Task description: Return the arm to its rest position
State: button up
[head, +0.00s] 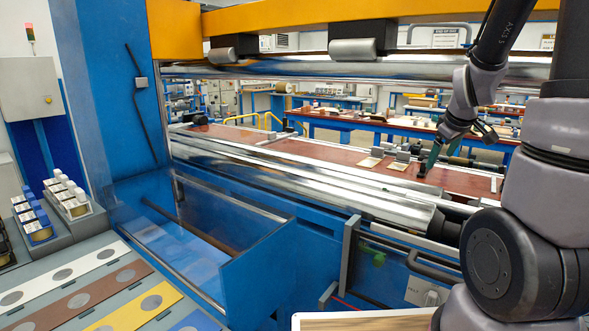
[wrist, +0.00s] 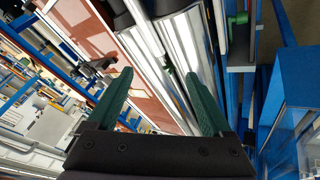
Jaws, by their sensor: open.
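My gripper (head: 439,154) is at the right of the head view, at the end of my raised arm, over the machine's red-brown table. In the wrist view my gripper (wrist: 160,92) shows two dark green fingers spread wide apart, with nothing held between them. Beyond the fingers lie the long silver rollers (wrist: 182,45) of the machine. My arm's large grey joints fill the right side of the head view.
The winder has a blue upright (head: 105,90), an orange overhead beam (head: 270,15) and a long silver roller (head: 330,185). Small blue and white boxes (head: 38,222) stand at the left above a panel of coloured strips (head: 130,305). Workbenches stand behind.

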jog(key=s+a+r+m+y, duration=0.1)
jog(key=s+a+r+m, duration=0.3)
jog(key=s+a+r, duration=0.3)
jog(key=s+a+r+m+y, duration=0.2)
jog(key=s+a+r+m, duration=0.3)
jog(key=s, duration=0.7)
jog(key=a+r, duration=0.2)
jog(key=a, duration=0.2)
jog(key=shift+r+t, duration=0.3)
jog(key=shift+r, duration=0.1)
jog(key=shift+w+d, duration=0.1)
